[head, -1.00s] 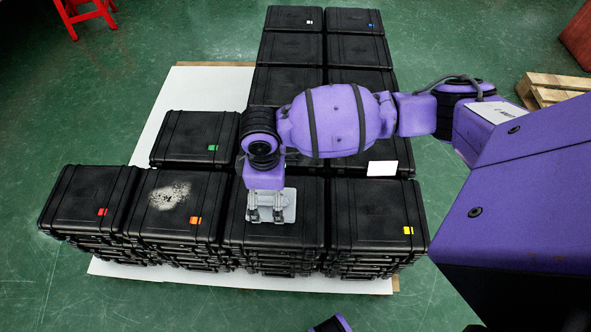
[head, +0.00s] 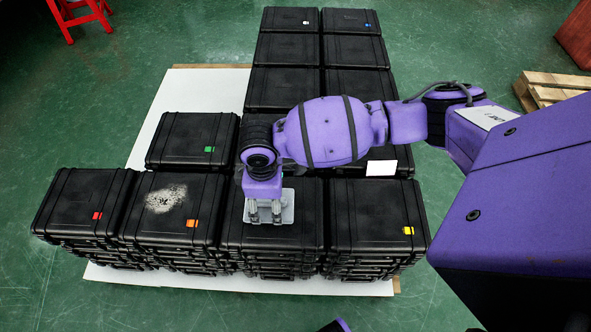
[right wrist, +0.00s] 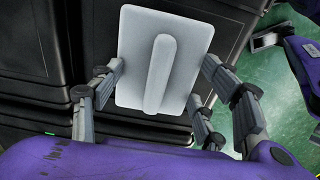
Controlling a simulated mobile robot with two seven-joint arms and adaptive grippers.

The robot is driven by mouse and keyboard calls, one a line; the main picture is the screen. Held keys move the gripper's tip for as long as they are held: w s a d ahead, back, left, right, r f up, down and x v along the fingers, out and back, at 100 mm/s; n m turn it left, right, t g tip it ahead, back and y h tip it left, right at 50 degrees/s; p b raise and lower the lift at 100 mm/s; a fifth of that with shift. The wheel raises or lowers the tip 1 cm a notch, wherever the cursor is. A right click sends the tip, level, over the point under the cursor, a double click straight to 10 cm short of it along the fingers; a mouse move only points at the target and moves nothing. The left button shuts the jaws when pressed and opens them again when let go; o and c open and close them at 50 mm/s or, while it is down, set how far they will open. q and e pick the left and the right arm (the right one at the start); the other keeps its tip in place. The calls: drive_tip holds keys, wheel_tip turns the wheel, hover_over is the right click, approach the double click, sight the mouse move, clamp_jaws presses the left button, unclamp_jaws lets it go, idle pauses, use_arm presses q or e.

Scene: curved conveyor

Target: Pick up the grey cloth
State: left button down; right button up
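The grey cloth (head: 287,206) is a flat light-grey rectangle lying on a black case in the front row. In the right wrist view the cloth (right wrist: 185,60) has a raised ridge along its middle. My right gripper (head: 265,221) is over the cloth with its fingers pointing down. In the right wrist view the fingers of my right gripper (right wrist: 161,68) are apart, on either side of the cloth, with the ridge between them. I cannot tell whether the fingertips touch it. My left gripper is not in view.
Several stacked black cases stand on a white sheet (head: 165,105). One case top has a pale smudge (head: 166,198). A white card (head: 381,168) lies behind my right gripper. A red stool (head: 80,15) and a wooden pallet (head: 545,88) stand farther off on open green floor.

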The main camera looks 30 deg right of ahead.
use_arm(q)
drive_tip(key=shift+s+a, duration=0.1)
use_arm(e)
drive_tip(key=shift+d+f, duration=0.2)
drive_tip(key=shift+c, duration=0.7)
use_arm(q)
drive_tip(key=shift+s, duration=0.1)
use_arm(e)
drive_tip(key=shift+r, duration=0.1)
